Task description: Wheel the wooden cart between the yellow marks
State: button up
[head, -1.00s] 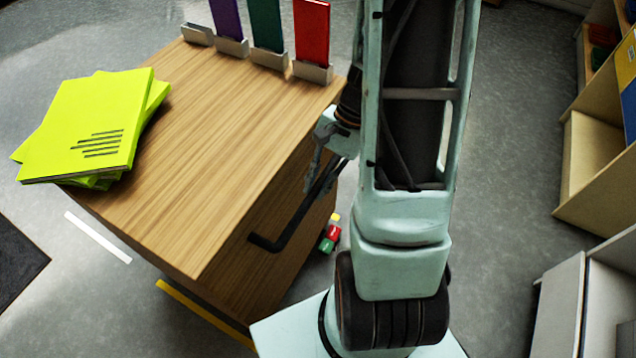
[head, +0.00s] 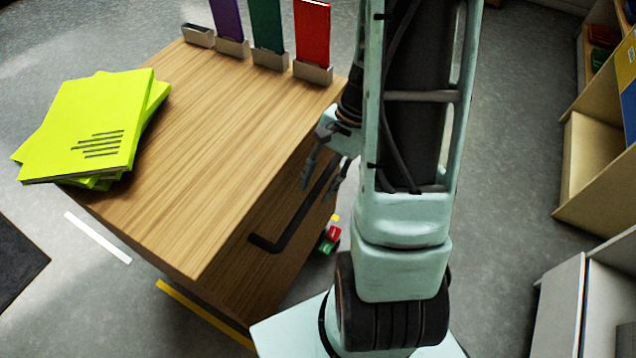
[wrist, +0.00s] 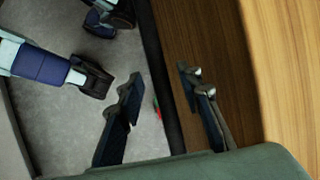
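The wooden cart (head: 225,130) stands at the left centre of the head view, with a dark bar handle (head: 296,215) on its right side. My gripper (head: 328,172) is at the upper part of this handle. In the wrist view its two fingers (wrist: 160,85) are spread apart, with the dark handle bar (wrist: 168,60) between them; I cannot tell whether either touches it. A yellow mark (head: 205,315) lies on the floor along the cart's near lower edge, partly hidden.
Lime-green booklets (head: 85,130) and upright coloured folders in holders (head: 313,72) stand on the cart. Small red and green blocks (head: 330,240) lie on the floor beside it. A white strip (head: 97,237) is at left. Shelves (head: 590,165) line the right; floor between is clear.

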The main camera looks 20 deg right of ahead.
jog(key=s+v, duration=0.1)
jog(key=v, duration=1)
jog(key=shift+w+r, duration=0.4)
jog(key=shift+w, duration=0.1)
jog(key=shift+d, duration=0.15)
